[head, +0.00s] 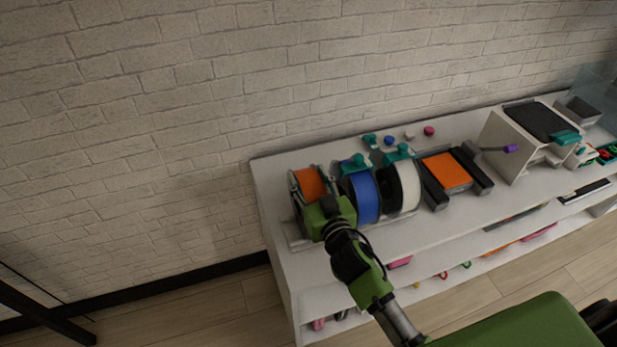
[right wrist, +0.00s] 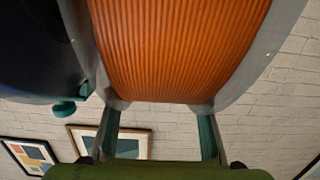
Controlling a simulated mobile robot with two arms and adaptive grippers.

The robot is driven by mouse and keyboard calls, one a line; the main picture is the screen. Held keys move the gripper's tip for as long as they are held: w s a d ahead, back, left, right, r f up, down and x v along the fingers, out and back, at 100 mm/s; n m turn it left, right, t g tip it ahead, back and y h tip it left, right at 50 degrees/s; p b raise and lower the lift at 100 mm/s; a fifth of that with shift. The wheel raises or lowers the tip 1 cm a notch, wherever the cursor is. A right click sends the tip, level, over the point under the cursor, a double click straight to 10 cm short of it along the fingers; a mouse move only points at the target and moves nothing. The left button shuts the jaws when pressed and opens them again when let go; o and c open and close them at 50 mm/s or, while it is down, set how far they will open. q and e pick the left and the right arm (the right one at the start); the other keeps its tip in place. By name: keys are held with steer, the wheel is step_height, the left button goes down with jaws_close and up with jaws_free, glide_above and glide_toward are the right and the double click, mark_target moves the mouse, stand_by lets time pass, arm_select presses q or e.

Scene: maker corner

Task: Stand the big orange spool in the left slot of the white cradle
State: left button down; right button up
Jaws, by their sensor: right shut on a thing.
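The big orange spool (head: 310,182) is upright at the left end of the row, over the left part of the white cradle (head: 298,243). My right gripper (head: 322,201) is shut on it from the front. In the right wrist view the orange winding (right wrist: 180,50) fills the top, with the fingers (right wrist: 160,108) at its grey flanges. Whether the spool's underside rests in the slot is hidden by my gripper. A blue spool (head: 366,197) stands close to its right, then a white spool (head: 409,187). My left gripper is not in view.
The cradle stands at the left end of a white shelf unit (head: 273,200) against a brick wall. Right of the spools are a dark holder with an orange plate (head: 446,170) and a boxy machine (head: 508,147). Small coloured knobs (head: 389,140) lie behind.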

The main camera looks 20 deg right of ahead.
steer(key=shift+r, duration=0.3)
steer(key=o, duration=1.4)
steer(key=shift+s+f, duration=0.15)
steer(key=shift+f, duration=0.25)
steer(key=s, duration=0.4)
steer(key=s+r, duration=0.1)
steer(key=s, duration=0.3)
steer(key=s+r, duration=0.1)
steer(key=s, duration=0.3)
steer(key=shift+d, duration=0.15)
